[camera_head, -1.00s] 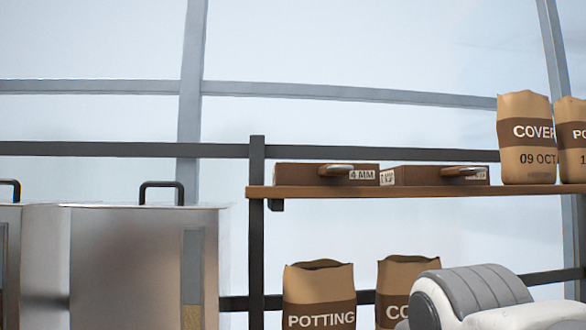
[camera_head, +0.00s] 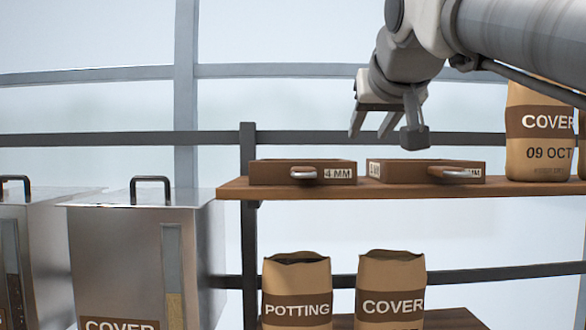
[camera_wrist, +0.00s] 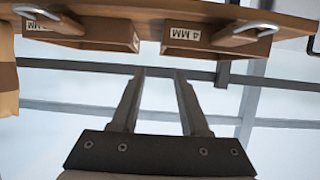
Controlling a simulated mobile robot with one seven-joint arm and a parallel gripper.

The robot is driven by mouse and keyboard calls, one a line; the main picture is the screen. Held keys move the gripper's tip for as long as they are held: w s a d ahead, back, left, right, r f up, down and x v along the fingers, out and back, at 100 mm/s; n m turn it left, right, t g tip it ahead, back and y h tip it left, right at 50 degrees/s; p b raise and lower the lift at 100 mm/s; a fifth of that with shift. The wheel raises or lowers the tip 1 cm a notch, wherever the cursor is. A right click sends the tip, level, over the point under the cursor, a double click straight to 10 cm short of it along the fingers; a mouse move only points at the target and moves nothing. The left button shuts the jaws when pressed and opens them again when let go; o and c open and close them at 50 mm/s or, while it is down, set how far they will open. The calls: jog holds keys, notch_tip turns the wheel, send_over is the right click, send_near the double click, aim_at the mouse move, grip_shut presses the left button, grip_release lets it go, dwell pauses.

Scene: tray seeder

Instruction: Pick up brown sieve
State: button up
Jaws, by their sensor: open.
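Two brown sieves sit side by side on a wooden shelf. The left sieve (camera_head: 265,173) has a metal handle and a "4 MM" label; it also shows in the wrist view (camera_wrist: 178,48), where the scene is upside down. The right sieve (camera_head: 400,172) has a similar handle, with its label partly hidden by it; it is at the left in the wrist view (camera_wrist: 110,38). My gripper (camera_head: 385,130) is open and empty, fingers pointing down, above the shelf and apart from both sieves. In the wrist view my gripper (camera_wrist: 160,76) shows both fingers spread with nothing between.
The wooden shelf (camera_head: 230,188) has a "COVER" bag (camera_head: 540,155) at the right, close to my arm. A dark post (camera_head: 248,225) stands at the shelf's left end. Metal bins (camera_head: 140,260) are on the left. "POTTING" (camera_head: 297,285) and "COVER" (camera_head: 391,280) bags stand below.

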aim_at(349, 162)
jog(key=p+x, duration=0.2)
jog(key=x, duration=0.8)
jog(key=shift+w+f, duration=0.25)
jog(key=shift+w, duration=0.05)
jog(key=shift+a+p+x, duration=0.15)
jog(key=shift+p+x, duration=0.3)
jog(key=shift+x, duration=0.9)
jog(key=shift+a+p+x, duration=0.1)
jog(key=shift+p+x, duration=0.35)
jog(key=shift+x, duration=0.9)
jog(key=shift+r, duration=0.15)
jog(key=shift+c, duration=0.3)
grip_shut()
